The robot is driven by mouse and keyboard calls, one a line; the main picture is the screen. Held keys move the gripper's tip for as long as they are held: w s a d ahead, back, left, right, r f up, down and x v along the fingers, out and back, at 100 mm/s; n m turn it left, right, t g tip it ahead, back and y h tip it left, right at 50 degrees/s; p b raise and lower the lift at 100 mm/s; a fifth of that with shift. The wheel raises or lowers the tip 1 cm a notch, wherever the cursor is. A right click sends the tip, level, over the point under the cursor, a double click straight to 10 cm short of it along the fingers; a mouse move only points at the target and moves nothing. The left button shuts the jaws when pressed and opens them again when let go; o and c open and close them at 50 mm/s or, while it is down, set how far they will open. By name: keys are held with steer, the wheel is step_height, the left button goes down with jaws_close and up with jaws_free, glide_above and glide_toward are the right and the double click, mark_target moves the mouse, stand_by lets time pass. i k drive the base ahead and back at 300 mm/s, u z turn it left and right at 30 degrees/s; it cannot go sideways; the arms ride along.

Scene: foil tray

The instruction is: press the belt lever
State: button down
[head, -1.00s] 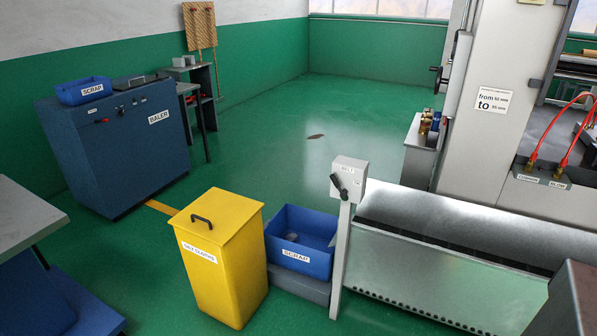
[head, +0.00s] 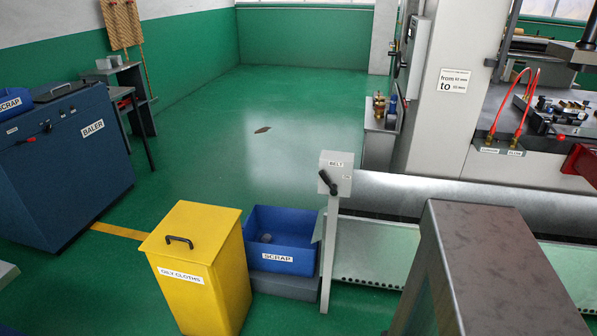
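The belt lever (head: 327,182) is a black handle on a small grey box labelled BELT (head: 336,174). The box stands on a thin grey post at the left end of the conveyor (head: 400,195). The handle slants, one end up to the left and the other down to the right. Nothing touches it. My gripper does not show in the head view.
A yellow OILY CLOTHS bin (head: 200,265) and a blue SCRAP crate (head: 283,243) stand left of the post. A grey block-like structure (head: 490,250) stands in front at right. The blue baler (head: 62,165) is at left. Green floor (head: 240,140) beyond the bins is mostly open.

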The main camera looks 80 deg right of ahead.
mark_target(333, 188)
steer(key=z, duration=0.4)
steer(key=i, duration=1.1)
steer(key=z, duration=0.45)
